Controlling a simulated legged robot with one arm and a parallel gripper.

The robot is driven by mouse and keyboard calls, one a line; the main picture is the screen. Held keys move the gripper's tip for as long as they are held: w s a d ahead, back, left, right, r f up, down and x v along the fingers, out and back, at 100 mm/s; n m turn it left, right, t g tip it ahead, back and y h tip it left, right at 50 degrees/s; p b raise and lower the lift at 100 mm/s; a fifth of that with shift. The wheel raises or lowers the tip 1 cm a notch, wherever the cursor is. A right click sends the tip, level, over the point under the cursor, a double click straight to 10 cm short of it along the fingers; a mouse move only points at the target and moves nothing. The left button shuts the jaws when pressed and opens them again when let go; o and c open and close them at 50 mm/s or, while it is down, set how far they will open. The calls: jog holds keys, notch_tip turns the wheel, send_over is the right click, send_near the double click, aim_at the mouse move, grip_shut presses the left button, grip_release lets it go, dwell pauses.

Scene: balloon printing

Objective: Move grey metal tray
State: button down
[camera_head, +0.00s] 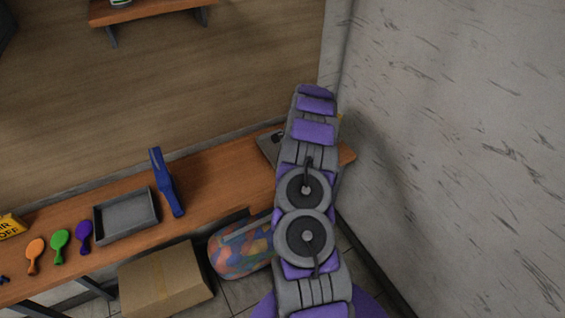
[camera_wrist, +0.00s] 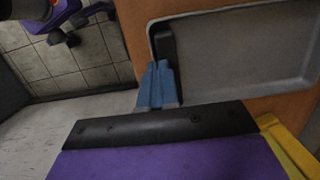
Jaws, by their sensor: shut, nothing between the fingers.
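A second grey tray (camera_head: 267,150) is at the bench's right end, mostly hidden behind my arm. In the wrist view a grey tray (camera_wrist: 245,45) fills the upper right, with a dark object (camera_wrist: 166,45) at its left corner. My gripper (camera_wrist: 158,72) shows blue fingertips, shut and empty, close to the tray's near left corner. I cannot tell whether they touch it. In the head view the fingertips are hidden by my arm.
A cardboard box (camera_head: 165,281) and a bag of colourful balloons (camera_head: 240,252) are below. A wall (camera_head: 450,150) closes the right.

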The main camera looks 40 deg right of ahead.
jog(key=shift+s+f, duration=0.4)
jog(key=shift+f, duration=0.1)
jog(key=shift+w+d+r+p, duration=0.15)
jog(key=shift+d+r+p, duration=0.1)
jog(key=shift+r+p, duration=0.3)
jog(key=shift+w+d, duration=0.15)
jog(key=shift+d, duration=0.3)
jog(key=shift+p, duration=0.3)
jog(key=shift+d, duration=0.3)
jog(key=shift+s+d, duration=0.2)
jog(key=shift+d, duration=0.05)
jog(key=d, duration=0.2)
jog(key=s+d, duration=0.1)
jog(key=d, duration=0.2)
jog(key=s+d, duration=0.1)
jog(key=d, duration=0.2)
jog(key=shift+s+d, duration=0.1)
jog(key=shift+s+d+r, duration=0.1)
jog(key=shift+d, duration=0.15)
jog(key=shift+s+r, duration=0.1)
jog(key=shift+r, duration=0.05)
